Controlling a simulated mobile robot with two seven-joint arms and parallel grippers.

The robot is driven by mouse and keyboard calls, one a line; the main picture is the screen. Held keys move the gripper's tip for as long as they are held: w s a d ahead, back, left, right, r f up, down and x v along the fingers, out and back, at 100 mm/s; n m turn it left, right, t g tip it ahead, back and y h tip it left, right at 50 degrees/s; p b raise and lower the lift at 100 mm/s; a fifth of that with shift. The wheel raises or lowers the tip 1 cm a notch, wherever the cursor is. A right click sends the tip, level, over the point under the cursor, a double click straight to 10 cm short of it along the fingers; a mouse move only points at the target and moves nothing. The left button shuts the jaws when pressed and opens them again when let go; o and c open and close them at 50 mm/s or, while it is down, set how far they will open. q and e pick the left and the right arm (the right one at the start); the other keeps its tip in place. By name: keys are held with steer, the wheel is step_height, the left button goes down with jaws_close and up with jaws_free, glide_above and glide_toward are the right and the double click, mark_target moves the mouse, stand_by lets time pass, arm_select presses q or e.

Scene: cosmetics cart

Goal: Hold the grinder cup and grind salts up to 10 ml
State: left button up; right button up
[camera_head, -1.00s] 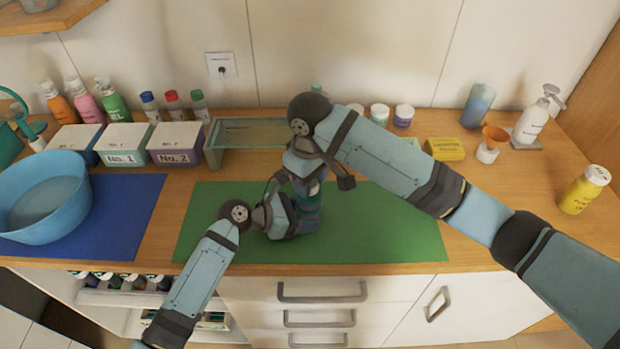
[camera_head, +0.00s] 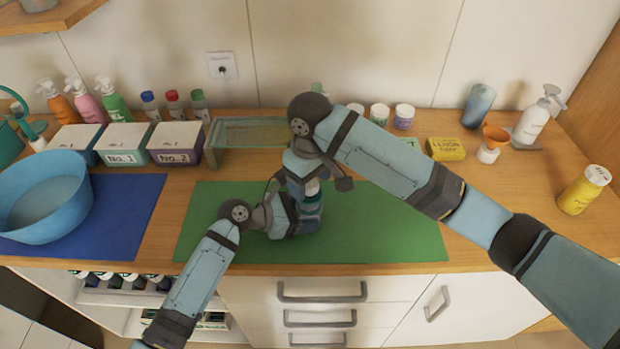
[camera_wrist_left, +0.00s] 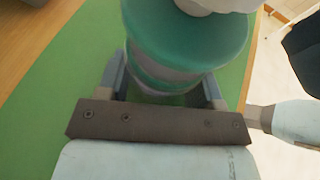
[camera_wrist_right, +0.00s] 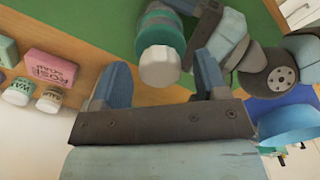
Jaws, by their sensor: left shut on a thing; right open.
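The grinder cup (camera_head: 311,206), with teal and grey bands and a white top, stands upright on the green mat (camera_head: 390,232). It fills the upper middle of the left wrist view (camera_wrist_left: 185,50). My left gripper (camera_head: 300,222) is shut around its lower body from the left. My right gripper (camera_head: 312,180) is above the cup, pointing down. In the right wrist view its fingers (camera_wrist_right: 160,85) are apart, with the cup's white top (camera_wrist_right: 159,66) in front of and between them, not gripped. The salt level inside the cup cannot be seen.
A blue bowl (camera_head: 30,222) stands on a blue mat at left. Boxes No. 1 (camera_head: 124,145) and No. 2 (camera_head: 176,146) and a glass tray (camera_head: 225,133) line the back. The green mat's right part is clear.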

steer(key=shift+r, duration=0.1)
step_height(320, 180, up, 12)
stand_by(0.5)
steer(key=w+d+f+t+y, duration=0.2)
steer(key=w+f+t+y, duration=0.75)
steer(key=w, duration=0.35)
steer(key=s+d+f+n+g+y, duration=0.4)
steer(key=s+d+n+g+y, duration=0.55)
steer(key=s, duration=0.35)
steer(key=shift+m+h, duration=0.25)
steer(key=shift+h, duration=0.25)
steer(key=a, duration=1.1)
steer(key=shift+w+a+r, duration=0.1)
steer(key=shift+a+r, duration=0.05)
steer(key=shift+a, duration=0.25)
